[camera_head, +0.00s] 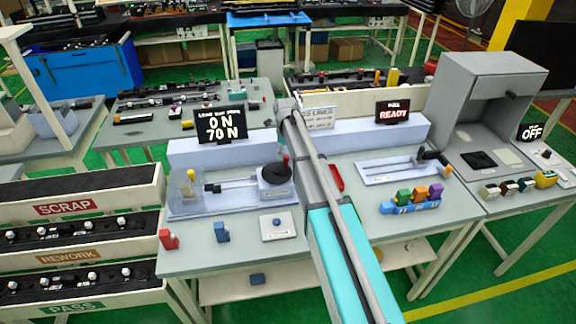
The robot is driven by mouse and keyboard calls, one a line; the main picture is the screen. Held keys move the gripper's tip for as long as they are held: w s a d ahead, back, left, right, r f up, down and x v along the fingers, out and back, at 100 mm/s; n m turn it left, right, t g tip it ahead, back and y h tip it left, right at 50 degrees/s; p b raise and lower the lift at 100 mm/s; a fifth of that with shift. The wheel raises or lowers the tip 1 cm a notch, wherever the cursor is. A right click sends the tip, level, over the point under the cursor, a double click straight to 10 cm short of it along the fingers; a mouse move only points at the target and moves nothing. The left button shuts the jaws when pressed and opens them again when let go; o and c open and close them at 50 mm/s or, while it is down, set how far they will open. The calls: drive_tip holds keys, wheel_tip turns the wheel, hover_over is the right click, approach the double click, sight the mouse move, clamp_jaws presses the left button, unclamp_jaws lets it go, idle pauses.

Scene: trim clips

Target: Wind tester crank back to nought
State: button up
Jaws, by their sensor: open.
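The tester (232,200) stands left of my arm on the grey bench, on a pale blue base. Its dark round crank wheel (274,174) sits at the right end, partly close behind my arm, with a small reddish knob at its upper right. A rod runs left from the wheel to a clear guard (184,194) with a yellow part inside. The display (222,124) above reads 0 N and 70 N. My arm crosses the middle of the view, just right of the wheel; my gripper's fingers cannot be made out.
Red (168,239) and blue (221,231) blocks and a white plate (278,225) lie at the bench front. Right are a slide fixture (403,169), a blue rack of coloured clips (410,206) and a READY display (393,112). SCRAP, REWORK and PASS trays stand left.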

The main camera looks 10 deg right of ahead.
sight(277, 167)
drive_tip(key=shift+f+b, duration=1.7)
drive_tip(key=shift+f, duration=0.35)
clamp_jaws()
drive_tip(key=shift+d, duration=0.45)
drive_tip(key=shift+a, duration=0.35)
